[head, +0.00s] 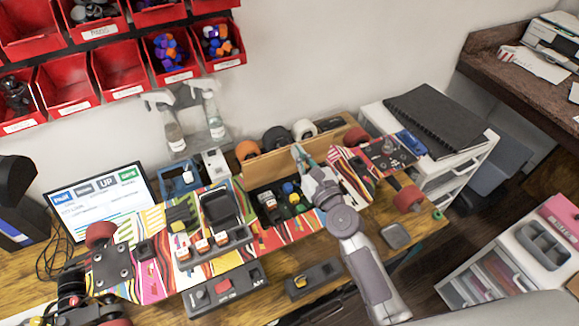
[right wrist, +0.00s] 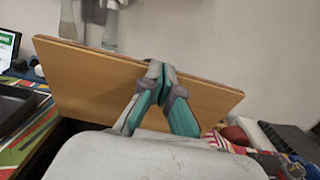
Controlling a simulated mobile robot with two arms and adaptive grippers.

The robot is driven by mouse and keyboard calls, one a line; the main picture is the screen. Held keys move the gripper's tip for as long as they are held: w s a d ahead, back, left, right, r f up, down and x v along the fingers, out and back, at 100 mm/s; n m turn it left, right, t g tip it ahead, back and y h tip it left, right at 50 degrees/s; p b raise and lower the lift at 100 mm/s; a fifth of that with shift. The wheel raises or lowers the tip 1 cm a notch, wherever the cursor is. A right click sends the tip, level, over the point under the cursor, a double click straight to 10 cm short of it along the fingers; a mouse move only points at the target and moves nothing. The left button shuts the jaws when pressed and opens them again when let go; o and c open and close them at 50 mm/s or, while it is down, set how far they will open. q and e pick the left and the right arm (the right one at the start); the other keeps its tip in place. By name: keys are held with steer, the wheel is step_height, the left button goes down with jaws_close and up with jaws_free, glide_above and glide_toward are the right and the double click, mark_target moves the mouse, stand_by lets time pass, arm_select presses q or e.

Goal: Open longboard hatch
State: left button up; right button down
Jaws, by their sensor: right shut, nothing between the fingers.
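The longboard (head: 150,222), with colourful stripes, lies across the workbench. Its hatch (head: 262,164) stands raised at the back edge of an open compartment, with its plain wooden side facing me. Electronics (head: 289,194) show inside the compartment. My right gripper (head: 300,156) is shut and empty, in front of the raised hatch. In the right wrist view the teal fingertips (right wrist: 155,72) meet in front of the wooden hatch (right wrist: 90,80), near its upper edge. I cannot tell whether they touch it. My left gripper is not in view.
Loose wheels (head: 276,138) stand behind the hatch. Spray bottles (head: 166,120) and a tablet (head: 98,203) are at the back. A black tray (head: 221,207) is left of the compartment. A control box (head: 225,290) lies in front. A drawer unit (head: 455,165) stands at the right.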

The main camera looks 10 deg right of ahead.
steer(key=w, duration=0.1)
steer(key=w+r, duration=0.1)
steer(key=w, duration=0.1)
steer(key=shift+w+a, duration=0.2)
steer(key=shift+w, duration=0.1)
steer(key=shift+w+a+r, duration=0.1)
steer(key=shift+w+a, duration=0.1)
steer(key=shift+w, duration=0.45)
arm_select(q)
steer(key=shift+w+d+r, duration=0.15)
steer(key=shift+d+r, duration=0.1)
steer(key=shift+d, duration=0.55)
arm_select(e)
steer(key=shift+x, duration=1.05)
steer(key=shift+a, duration=0.1)
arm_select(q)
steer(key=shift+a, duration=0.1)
arm_select(e)
steer(key=shift+s, duration=0.1)
